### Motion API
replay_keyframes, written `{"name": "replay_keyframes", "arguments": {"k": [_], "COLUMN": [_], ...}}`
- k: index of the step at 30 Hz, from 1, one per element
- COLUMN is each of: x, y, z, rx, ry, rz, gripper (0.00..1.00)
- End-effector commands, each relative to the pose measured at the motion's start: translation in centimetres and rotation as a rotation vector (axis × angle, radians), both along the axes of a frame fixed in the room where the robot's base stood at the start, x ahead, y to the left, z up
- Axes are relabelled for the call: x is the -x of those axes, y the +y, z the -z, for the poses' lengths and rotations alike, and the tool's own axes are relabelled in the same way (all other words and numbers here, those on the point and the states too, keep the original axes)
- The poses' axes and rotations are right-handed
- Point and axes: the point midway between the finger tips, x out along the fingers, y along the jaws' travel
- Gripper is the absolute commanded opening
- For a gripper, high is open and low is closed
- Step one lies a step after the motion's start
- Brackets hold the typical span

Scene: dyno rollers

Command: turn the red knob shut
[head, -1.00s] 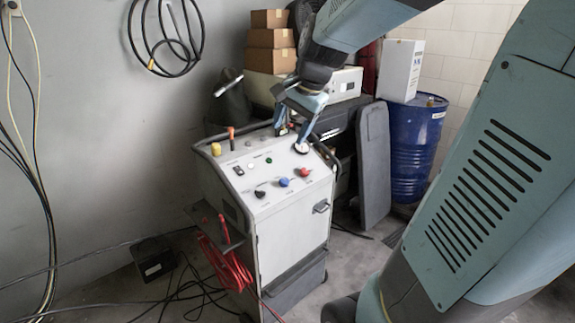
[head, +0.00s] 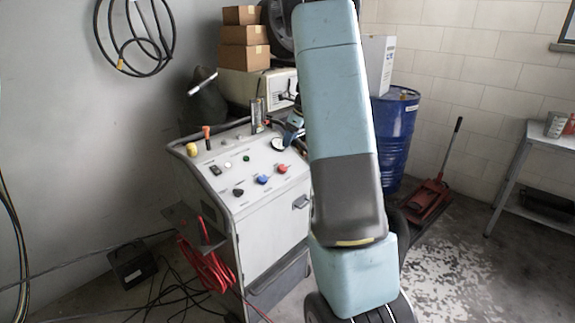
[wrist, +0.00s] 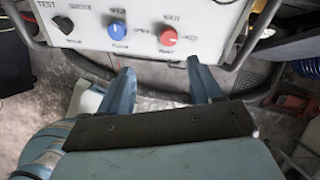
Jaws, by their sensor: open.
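The red knob (head: 282,168) sits on the sloped top panel of the white control cabinet (head: 268,227), right of a blue knob (head: 262,179) and a black knob (head: 238,191). In the wrist view the red knob (wrist: 168,37) shows ahead of my gripper (wrist: 162,78), with small lettering around it. Its pointer direction is too small to tell. The two fingers are spread with nothing between them, apart from the knob and below it in the picture. In the head view my arm hides most of the gripper.
A lever with an orange grip (head: 206,132) and a yellow button (head: 192,149) stand on the panel's far left. A dark rail runs along the panel's edge in the wrist view. A blue drum (head: 395,135), a red jack (head: 428,200) and floor cables lie around the cabinet.

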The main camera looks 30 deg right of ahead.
Motion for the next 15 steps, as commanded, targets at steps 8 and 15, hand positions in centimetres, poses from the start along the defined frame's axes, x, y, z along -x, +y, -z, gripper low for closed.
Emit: {"name": "replay_keyframes", "arguments": {"k": [8, 15], "x": [-1.3, -2.3], "y": [-1.7, -1.3], "z": [2.3, 5.1], "rx": [-0.03, -0.03], "ry": [0.02, 0.022], "rz": [0.102, 0.104], "gripper": [0.65, 0.65]}}
